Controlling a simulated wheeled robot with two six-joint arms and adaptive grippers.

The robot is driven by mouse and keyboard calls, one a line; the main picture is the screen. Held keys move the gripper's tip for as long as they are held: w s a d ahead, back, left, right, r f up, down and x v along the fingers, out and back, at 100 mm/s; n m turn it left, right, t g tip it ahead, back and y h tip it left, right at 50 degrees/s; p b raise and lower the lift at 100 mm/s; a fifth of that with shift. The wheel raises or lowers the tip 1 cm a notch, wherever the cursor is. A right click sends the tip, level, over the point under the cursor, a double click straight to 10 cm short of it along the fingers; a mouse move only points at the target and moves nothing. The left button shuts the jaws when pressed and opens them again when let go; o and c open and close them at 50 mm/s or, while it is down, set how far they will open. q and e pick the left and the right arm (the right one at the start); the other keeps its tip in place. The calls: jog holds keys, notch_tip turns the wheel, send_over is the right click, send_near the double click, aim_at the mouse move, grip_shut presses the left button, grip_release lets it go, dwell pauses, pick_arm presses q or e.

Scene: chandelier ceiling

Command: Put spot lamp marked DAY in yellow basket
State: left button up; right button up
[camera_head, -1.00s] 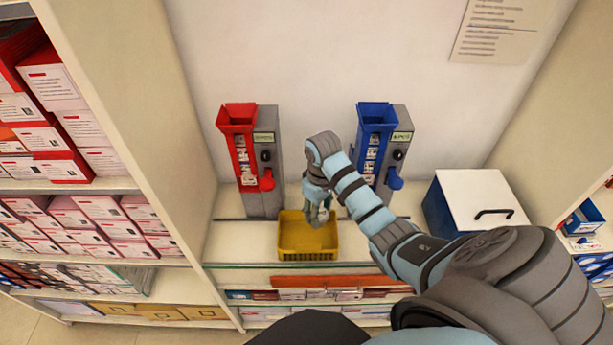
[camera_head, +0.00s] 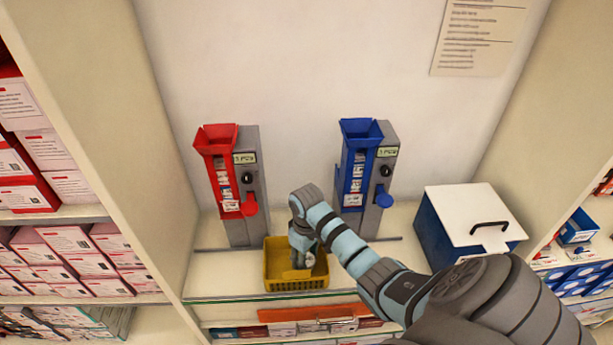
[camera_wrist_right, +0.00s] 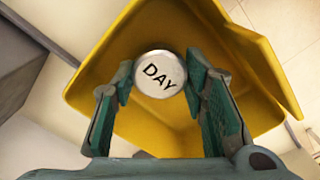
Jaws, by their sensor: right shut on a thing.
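The spot lamp marked DAY (camera_wrist_right: 160,74) shows in the right wrist view as a round pale face with black letters. My right gripper (camera_wrist_right: 158,85) is shut on it, one finger on each side. Behind and around the lamp is the yellow basket (camera_wrist_right: 92,78). In the head view the basket (camera_head: 295,283) stands on the shelf, and my right gripper (camera_head: 300,262) points down into its opening. The lamp is hidden there by the gripper. I cannot tell whether the lamp touches the basket floor. My left gripper is not in view.
A red dispenser (camera_head: 222,170) and a blue dispenser (camera_head: 358,170) stand behind the basket. A blue box with a white lid (camera_head: 475,220) is at right. Shelves with red and white boxes (camera_head: 70,240) are at left.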

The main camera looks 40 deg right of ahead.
jog(key=o, duration=1.4)
notch_tip(320, 180, up, 12)
jog(key=p, duration=0.4)
jog(key=shift+r, duration=0.2)
